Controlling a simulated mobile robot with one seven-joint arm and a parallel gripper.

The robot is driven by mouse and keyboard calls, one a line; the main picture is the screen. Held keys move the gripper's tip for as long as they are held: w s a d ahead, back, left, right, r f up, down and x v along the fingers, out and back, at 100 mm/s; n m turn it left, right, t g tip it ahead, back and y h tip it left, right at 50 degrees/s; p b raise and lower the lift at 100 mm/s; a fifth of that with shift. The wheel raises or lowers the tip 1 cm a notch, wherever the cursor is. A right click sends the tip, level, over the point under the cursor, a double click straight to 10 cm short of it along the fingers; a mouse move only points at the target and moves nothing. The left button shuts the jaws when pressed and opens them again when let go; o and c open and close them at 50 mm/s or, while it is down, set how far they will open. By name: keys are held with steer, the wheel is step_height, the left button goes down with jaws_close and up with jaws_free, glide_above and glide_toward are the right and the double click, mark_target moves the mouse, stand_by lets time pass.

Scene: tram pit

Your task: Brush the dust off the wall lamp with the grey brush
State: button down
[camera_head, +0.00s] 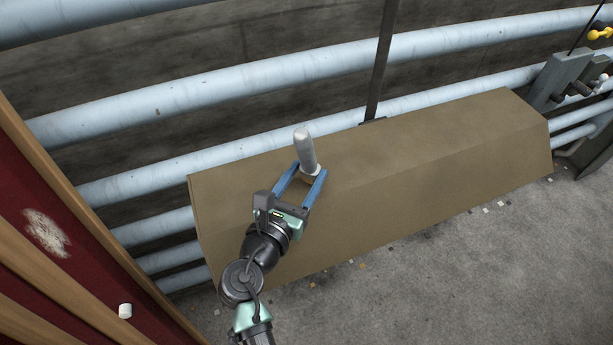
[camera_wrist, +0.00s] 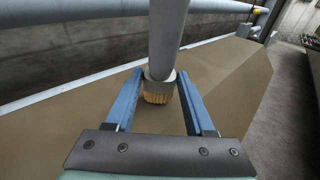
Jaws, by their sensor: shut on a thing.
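My gripper (camera_head: 309,168) is shut on the grey brush (camera_head: 304,148), with the blue fingers on either side of it. In the wrist view the brush's grey handle (camera_wrist: 166,40) rises between the fingers, and its short yellow bristles (camera_wrist: 158,97) face down. The bristles are close over a long brown housing (camera_head: 420,165) with a sloped front; I cannot tell whether they touch it. This housing, dull brown all over, appears to be the dusty wall lamp. My gripper is over its left part.
Pale blue pipes (camera_head: 190,95) run along the wall behind. A dark upright rod (camera_head: 381,60) stands behind the housing. A wood-framed red panel (camera_head: 85,250) is at the left, and grey fittings (camera_head: 562,80) are at the right. The grey floor (camera_head: 460,275) in front has small scraps.

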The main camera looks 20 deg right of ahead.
steer(key=shift+w+f, duration=0.15)
steer(key=shift+w, duration=1.3)
steer(key=shift+w+a+b, duration=0.1)
steer(key=shift+w+b, duration=0.3)
steer(key=shift+w, duration=1)
steer(key=shift+r, duration=0.2)
